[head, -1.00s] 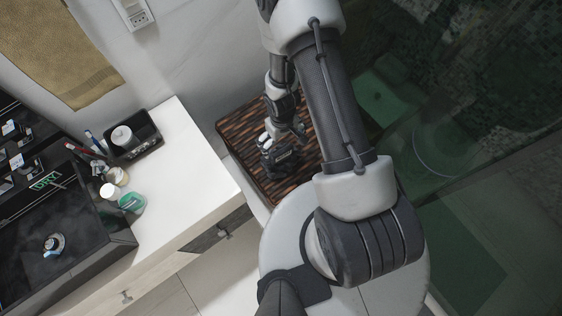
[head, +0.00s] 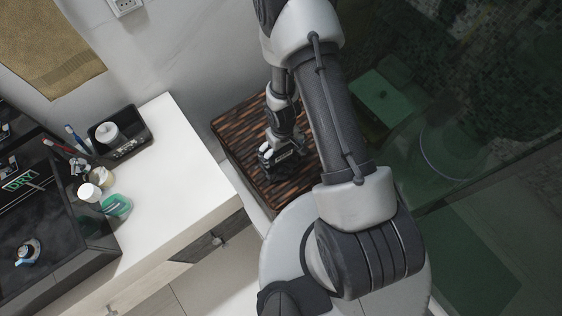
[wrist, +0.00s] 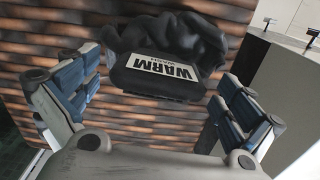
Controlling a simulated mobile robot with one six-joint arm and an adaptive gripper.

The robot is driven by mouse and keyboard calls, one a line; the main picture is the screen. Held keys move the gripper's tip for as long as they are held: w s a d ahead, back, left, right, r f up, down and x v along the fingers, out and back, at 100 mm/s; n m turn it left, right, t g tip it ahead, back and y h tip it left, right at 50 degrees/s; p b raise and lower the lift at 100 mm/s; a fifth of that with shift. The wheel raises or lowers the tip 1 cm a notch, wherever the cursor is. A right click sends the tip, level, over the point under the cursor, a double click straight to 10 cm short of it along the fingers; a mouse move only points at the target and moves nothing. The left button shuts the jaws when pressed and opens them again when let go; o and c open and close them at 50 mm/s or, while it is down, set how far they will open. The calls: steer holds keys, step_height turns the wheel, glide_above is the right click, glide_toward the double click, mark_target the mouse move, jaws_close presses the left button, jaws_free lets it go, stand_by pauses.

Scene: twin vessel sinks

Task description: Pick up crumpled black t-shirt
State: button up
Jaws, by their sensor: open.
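The crumpled black t-shirt (head: 284,158) lies on the brown slatted wooden surface (head: 233,125). In the wrist view the t-shirt (wrist: 165,38) is a dark folded heap.
A white counter (head: 185,190) with a dark sink (head: 60,225) stands to the left. It holds a black tray (head: 120,132), toothbrushes and small bottles (head: 95,190). A glass panel (head: 440,200) closes off the right side. The wooden surface meets the wall behind.

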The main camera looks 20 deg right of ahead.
steer(key=c, duration=1.6)
